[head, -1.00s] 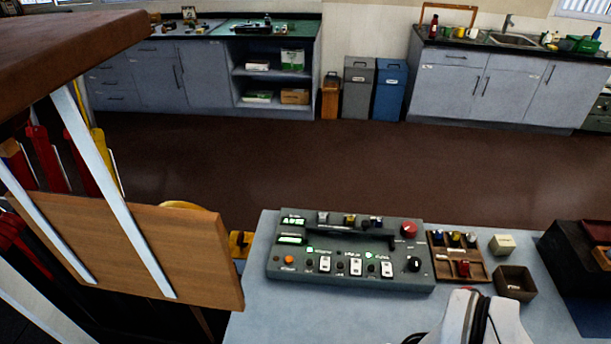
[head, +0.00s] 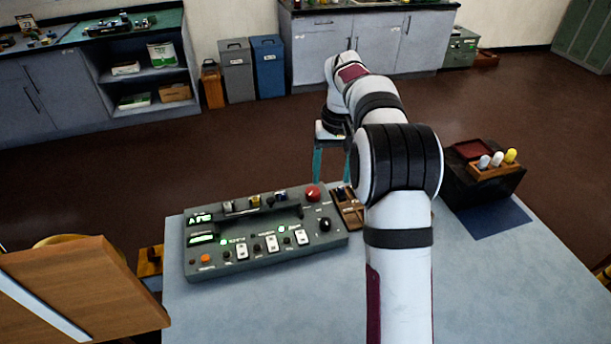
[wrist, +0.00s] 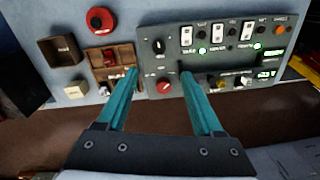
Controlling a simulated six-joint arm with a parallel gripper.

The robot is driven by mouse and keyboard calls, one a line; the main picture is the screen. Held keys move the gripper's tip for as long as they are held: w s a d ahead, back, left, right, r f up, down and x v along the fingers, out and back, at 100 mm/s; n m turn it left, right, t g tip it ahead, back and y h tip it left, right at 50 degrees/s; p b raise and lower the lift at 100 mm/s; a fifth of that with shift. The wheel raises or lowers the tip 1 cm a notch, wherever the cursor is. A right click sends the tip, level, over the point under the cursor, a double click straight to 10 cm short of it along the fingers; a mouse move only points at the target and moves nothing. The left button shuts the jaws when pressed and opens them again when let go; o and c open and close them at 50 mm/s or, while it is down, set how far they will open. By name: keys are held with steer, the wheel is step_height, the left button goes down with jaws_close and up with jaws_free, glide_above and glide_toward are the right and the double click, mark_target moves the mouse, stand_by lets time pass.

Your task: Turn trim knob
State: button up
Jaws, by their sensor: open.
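The grey control panel (head: 270,262) lies on the pale blue table. A black round knob (head: 324,224) with a light mark sits at its right end; it also shows in the wrist view (wrist: 158,46). Its label is too small to read, so I cannot confirm it is the trim knob. A red round cap (head: 312,193) sits behind it. My gripper (head: 332,176) is open and empty beyond the panel's far right corner, teal fingers pointing down. In the wrist view my gripper (wrist: 159,74) has its fingers apart, with the red cap (wrist: 164,86) showing between them.
A wooden tray (wrist: 124,52) with small parts lies beside the panel. A dark open box (wrist: 65,52), a cream block (wrist: 70,88) and a red round button (wrist: 100,20) are near it. A dark stand (head: 478,190) holds several capped pieces at the right. The front right table is clear.

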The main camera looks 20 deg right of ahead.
mark_target(326, 221)
steer(key=f, duration=1.6)
steer(key=shift+w+a, duration=0.2)
steer(key=shift+w, duration=0.05)
steer(key=shift+c, duration=0.2)
jaws_close()
